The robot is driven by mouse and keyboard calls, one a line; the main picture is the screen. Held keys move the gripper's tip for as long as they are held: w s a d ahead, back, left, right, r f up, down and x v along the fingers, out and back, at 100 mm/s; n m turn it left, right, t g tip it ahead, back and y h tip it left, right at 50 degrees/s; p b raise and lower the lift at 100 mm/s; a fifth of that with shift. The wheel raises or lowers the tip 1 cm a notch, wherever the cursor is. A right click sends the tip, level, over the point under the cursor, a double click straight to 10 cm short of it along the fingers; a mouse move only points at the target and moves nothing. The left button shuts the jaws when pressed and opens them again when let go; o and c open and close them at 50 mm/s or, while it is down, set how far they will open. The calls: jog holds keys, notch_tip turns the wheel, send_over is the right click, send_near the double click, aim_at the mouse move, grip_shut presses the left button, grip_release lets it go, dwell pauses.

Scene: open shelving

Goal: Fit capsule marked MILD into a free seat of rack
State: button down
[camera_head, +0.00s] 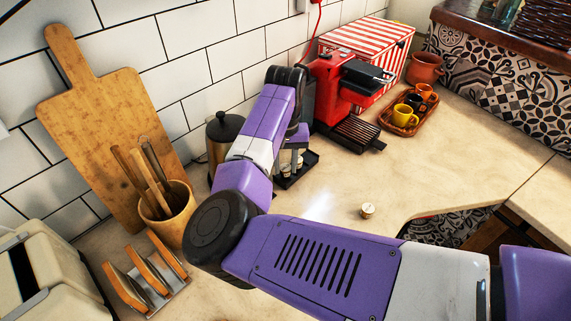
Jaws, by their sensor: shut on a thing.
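My gripper (293,164) points down over a small black rack (312,158), right of the metal canister. It is shut on a small capsule, mostly hidden between the fingers and at the rack, so I cannot tell whether it touches a seat. A small pale-topped capsule (286,170) shows at the rack beside the fingertips; I cannot tell if it is seated. Another capsule (367,209) with a gold side and pale top stands upright on the open counter. No capsule marking is readable at this size. My arm hides part of the rack.
A red coffee machine (328,85) stands behind and right of the rack. A metal canister (225,130) stands close left. A wooden tray (385,122) with cups is farther right. A utensil pot (178,215) and toast rack (150,278) stand left. The middle counter is mostly clear.

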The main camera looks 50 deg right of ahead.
aim_at(285, 168)
jog(key=shift+f, duration=0.15)
jog(key=shift+f, duration=0.15)
jog(key=c, duration=1.1)
grip_release()
jog(key=shift+o, duration=0.2)
notch_tip(285, 168, up, 12)
jog(key=b, duration=0.1)
jog(key=shift+r, duration=0.2)
